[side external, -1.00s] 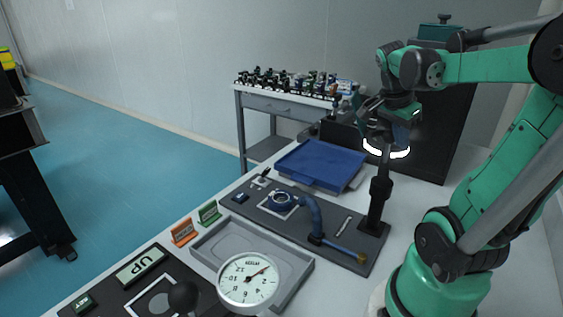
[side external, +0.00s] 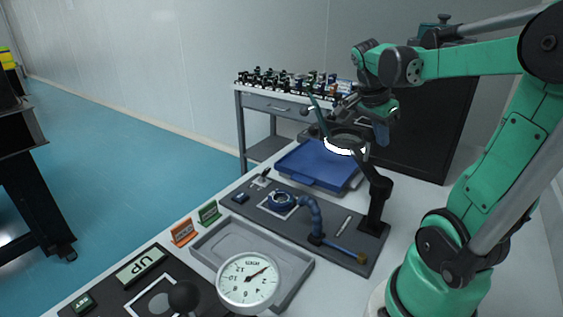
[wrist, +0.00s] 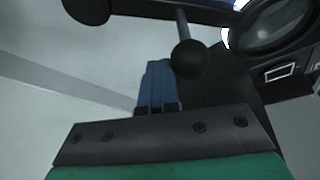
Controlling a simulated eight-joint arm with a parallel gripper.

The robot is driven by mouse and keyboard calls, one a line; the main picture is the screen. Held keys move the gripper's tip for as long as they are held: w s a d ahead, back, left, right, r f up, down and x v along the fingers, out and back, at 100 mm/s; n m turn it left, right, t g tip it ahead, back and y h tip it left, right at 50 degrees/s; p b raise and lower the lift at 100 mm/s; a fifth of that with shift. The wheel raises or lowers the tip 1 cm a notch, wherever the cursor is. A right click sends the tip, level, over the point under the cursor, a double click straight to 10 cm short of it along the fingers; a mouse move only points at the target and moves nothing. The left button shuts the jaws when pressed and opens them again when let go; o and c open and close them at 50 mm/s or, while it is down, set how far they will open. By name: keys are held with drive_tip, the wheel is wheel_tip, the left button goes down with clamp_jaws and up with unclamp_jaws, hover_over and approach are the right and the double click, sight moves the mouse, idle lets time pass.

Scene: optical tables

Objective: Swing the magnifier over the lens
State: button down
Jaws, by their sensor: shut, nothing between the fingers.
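The magnifier (side external: 343,146) is a dark ring head with a lit white rim, on a jointed dark arm and post at the board's right end. In the side view it hangs above the board, up and right of the lens.
A blue tray (side external: 316,165) lies behind the board. A blue jointed hose (side external: 312,215) and a brass-tipped rod (side external: 348,252) are on the board. A grey tray (side external: 245,243) and a round dial (side external: 247,281) are in front. A cart with optics (side external: 285,95) stands behind.

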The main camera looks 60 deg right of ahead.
drive_tip(key=shift+w+a, duration=0.1)
drive_tip(key=shift+w, duration=0.9)
drive_tip(key=shift+s, duration=0.6)
wheel_tip(320, 180, up, 7)
idle(0.7)
drive_tip(key=shift+s, duration=0.1)
